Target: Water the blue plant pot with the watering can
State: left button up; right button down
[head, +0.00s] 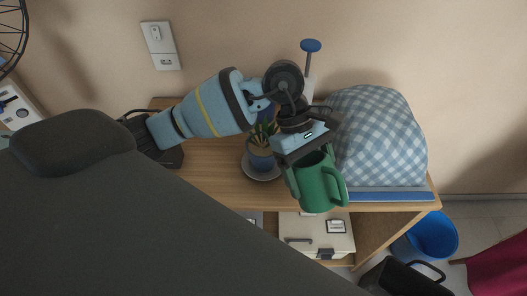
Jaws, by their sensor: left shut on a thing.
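My left gripper (306,158) reaches over the table from the left and is shut on the green watering can (320,187). The can hangs just right of the pot and a little nearer the front edge, with its handle loop on the right. Its spout is not clear to see, and my gripper covers its upper part.
A blue-and-white checked cloth bundle (378,135) fills the table's right side, with a flat blue strip (390,196) before it. A blue-topped post (310,47) stands behind. A blue bucket (432,237) stands on the floor.

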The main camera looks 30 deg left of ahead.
aim_at(315, 161)
pick_arm(q)
jog(key=shift+r, duration=0.1)
pick_arm(e)
jog(key=shift+a, duration=0.1)
pick_arm(q)
notch_tip(315, 161, up, 4)
jog(key=y+p, duration=0.1)
jog(key=y, duration=0.1)
jog(key=t+y+p, duration=0.2)
jog(key=y+p, duration=0.1)
jog(key=shift+f+y, duration=0.25)
jog(key=shift+y, duration=0.05)
jog(key=shift+t+y, duration=0.3)
jog(key=shift+f, duration=0.25)
pick_arm(e)
jog(key=w+r+t, duration=0.2)
jog(key=w+r, duration=0.3)
jog(key=r, duration=0.2)
jog(key=shift+w+r, duration=0.25)
jog(key=shift+w, duration=0.15)
jog(key=shift+f, duration=0.1)
pick_arm(q)
notch_tip(315, 161, up, 5)
jog(key=shift+f+p, duration=0.2)
jog(key=shift+p, duration=0.25)
jog(key=shift+r, duration=0.7)
pick_arm(e)
jog(key=shift+w+r, duration=0.35)
jog(key=shift+r, duration=0.2)
